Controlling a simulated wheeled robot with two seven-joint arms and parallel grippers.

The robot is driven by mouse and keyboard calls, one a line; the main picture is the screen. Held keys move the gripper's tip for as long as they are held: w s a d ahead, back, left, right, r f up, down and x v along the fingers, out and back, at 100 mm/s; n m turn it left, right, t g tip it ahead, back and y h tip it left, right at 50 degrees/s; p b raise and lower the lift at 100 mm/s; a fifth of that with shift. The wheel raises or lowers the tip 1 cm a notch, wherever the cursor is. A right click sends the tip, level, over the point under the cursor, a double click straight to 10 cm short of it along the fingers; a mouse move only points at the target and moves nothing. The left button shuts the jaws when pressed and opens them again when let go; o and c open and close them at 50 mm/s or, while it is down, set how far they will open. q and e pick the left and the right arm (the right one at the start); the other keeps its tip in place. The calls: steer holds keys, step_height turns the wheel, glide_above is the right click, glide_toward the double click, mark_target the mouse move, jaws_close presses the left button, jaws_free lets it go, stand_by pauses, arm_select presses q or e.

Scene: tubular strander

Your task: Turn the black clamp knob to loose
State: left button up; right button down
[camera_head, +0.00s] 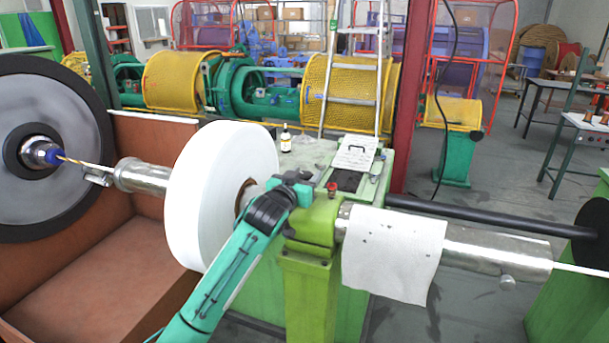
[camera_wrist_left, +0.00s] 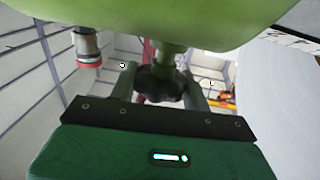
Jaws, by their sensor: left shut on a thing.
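The black clamp knob (camera_wrist_left: 160,83) is in the middle of the left wrist view, on a short green stem below a green housing. My left gripper (camera_wrist_left: 162,80) has a finger on each side of the knob and is shut on it. In the head view my left gripper (camera_head: 300,184) is at the left side of the light green bearing housing (camera_head: 315,222), and the knob is hidden there. My right gripper is not in view. Which way the knob is turned cannot be told.
A large white disc (camera_head: 220,190) stands close to the left of my left arm. A red-topped fitting (camera_head: 332,187) sits near the gripper. A white cloth (camera_head: 393,252) hangs over the metal shaft at right. A bottle (camera_head: 286,138) and clipboard (camera_head: 355,154) are on the green cabinet.

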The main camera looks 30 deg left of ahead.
arm_select(q)
steer(key=n+y, duration=0.2)
steer(key=y, duration=0.1)
steer(key=shift+d+g, duration=0.1)
steer(key=shift+g, duration=0.3)
steer(key=shift+f+n+g+y+b, duration=0.15)
steer(key=shift+n+g+y+b, duration=0.3)
steer(key=shift+n+y, duration=0.4)
steer(key=shift+n+g+y+b, duration=0.95)
steer(key=shift+n+y+b, duration=0.15)
steer(key=shift+y, duration=0.65)
steer(key=shift+n+y, duration=0.25)
steer(key=shift+y, duration=0.05)
steer(key=shift+r+g+b, duration=0.2)
steer(key=shift+g+b, duration=0.1)
steer(key=shift+g, duration=0.1)
steer(key=o, duration=1)
steer(key=shift+f, duration=0.15)
